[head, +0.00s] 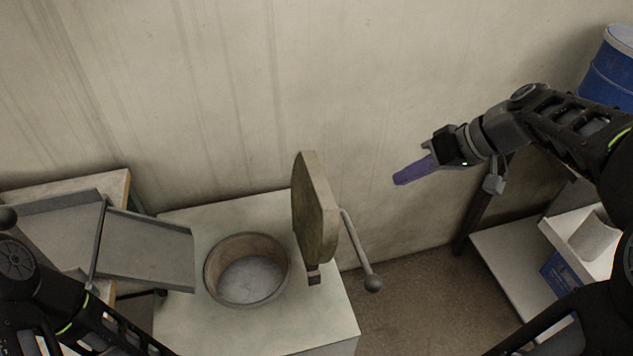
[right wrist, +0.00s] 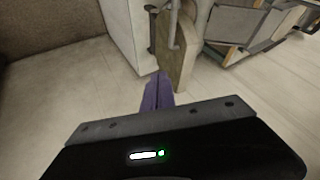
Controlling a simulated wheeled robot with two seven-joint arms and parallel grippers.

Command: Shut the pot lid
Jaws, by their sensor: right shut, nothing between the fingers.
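The pot (head: 247,269) is a round opening set in a pale cabinet top, with a grey surface inside. Its lid (head: 314,209) stands upright, open, at the pot's right side. A handle bar (head: 357,247) with a round knob (head: 373,284) sticks out from the lid to the lower right. My right gripper (head: 400,179), with purple fingers, is shut and empty in the air to the right of the lid, apart from it. In the right wrist view the purple fingers (right wrist: 158,92) are together, with the lid (right wrist: 176,50) beyond them. My left gripper is out of view; only its arm shows.
A metal tray with a chute (head: 147,249) stands left of the pot. A low white table (head: 502,262) with a white box (head: 582,246) is at the right. A blue drum (head: 610,72) is at the far right. A wall runs behind; the air between lid and right gripper is free.

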